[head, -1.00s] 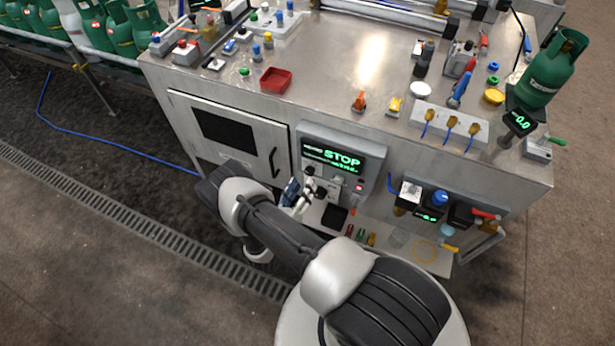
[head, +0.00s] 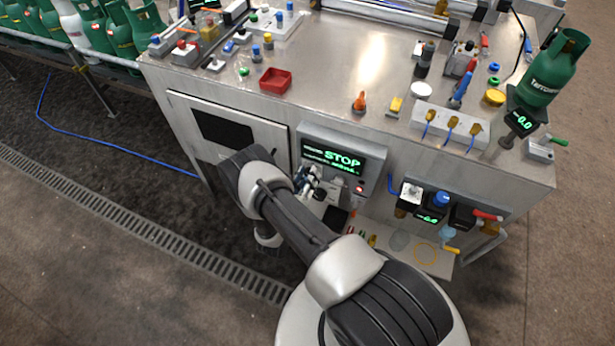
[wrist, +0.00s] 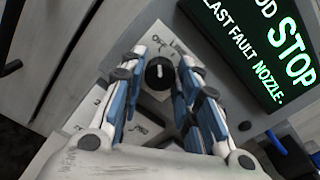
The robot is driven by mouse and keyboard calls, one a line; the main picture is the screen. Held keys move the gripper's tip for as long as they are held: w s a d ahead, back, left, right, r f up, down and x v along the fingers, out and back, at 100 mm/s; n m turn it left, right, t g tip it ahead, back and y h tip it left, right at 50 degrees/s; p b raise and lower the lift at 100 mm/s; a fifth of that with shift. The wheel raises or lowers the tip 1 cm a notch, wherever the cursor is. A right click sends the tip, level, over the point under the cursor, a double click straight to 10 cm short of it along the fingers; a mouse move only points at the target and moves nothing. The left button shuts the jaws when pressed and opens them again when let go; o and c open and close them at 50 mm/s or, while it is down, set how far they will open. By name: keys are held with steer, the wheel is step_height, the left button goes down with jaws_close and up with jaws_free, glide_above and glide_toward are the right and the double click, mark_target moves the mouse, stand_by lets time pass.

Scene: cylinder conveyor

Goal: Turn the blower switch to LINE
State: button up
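A round black rotary knob (wrist: 158,72) with a pale pointer mark sits on a light label plate in the wrist view. My gripper (wrist: 160,60) is open, with one blue-and-grey finger on each side of the knob and visible gaps between. In the head view my gripper (head: 308,182) is at the grey control panel (head: 376,160) and hides the knob. The green-lit display (head: 333,158) above reads STOP; the wrist view also shows "LAST FAULT NOZZLE" on it (wrist: 255,45).
A red-lit button (head: 360,189) is right of my gripper on the panel. A cabinet door with a black handle (head: 273,160) is to the left. Valves and a blue knob (head: 440,198) are to the right. The bench top above holds a red tray (head: 275,80).

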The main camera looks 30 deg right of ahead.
steer(key=c, duration=0.6)
steer(key=shift+m+b, duration=0.8)
steer(key=shift+m, duration=3.5)
steer(key=o, duration=1.1)
